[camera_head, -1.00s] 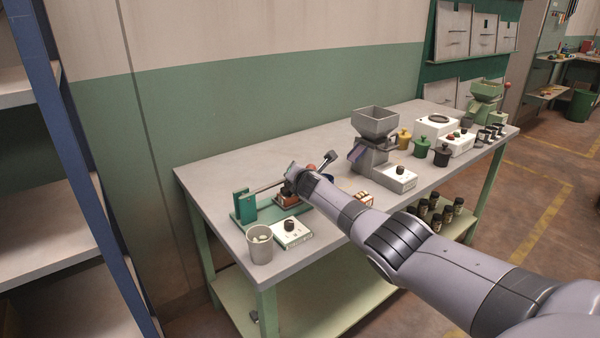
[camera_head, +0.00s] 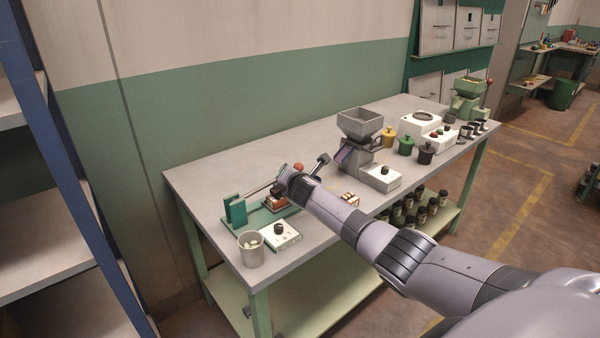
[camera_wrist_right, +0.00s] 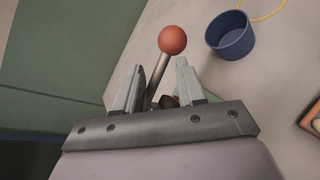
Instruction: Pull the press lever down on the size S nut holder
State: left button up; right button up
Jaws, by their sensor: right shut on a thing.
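The nut holder is a press with a green upright (camera_head: 235,211) on a green base at the near left end of the bench. I cannot read a size mark on it. Its press lever (camera_head: 259,188) is a grey bar that slopes up to the right from the upright. A red ball (camera_head: 298,167) tips the lever; it also shows in the right wrist view (camera_wrist_right: 172,40). My right gripper (camera_wrist_right: 158,82) is shut on the lever rod just below the ball, with a finger on either side. My right gripper and wrist hide part of the lever in the head view.
A grey cup (camera_head: 251,250) with pale pieces and a white box with a black knob (camera_head: 281,235) stand in front of the press. A grey hopper (camera_head: 360,125) stands to the right. A blue cup (camera_wrist_right: 231,35) is near the ball. The bench behind the press is clear.

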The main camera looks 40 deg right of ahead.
jog(key=shift+s+d, duration=0.75)
jog(key=shift+s, duration=0.25)
jog(key=shift+s+a+r+p, duration=0.2)
jog(key=shift+s+r+p, duration=0.2)
jog(key=shift+s+r, duration=0.2)
jog(key=shift+s+a+r+p, duration=0.2)
jog(key=shift+s+r+p, duration=0.15)
jog(key=shift+s+r, duration=0.2)
jog(key=v, duration=0.7)
jog(key=shift+a, duration=0.15)
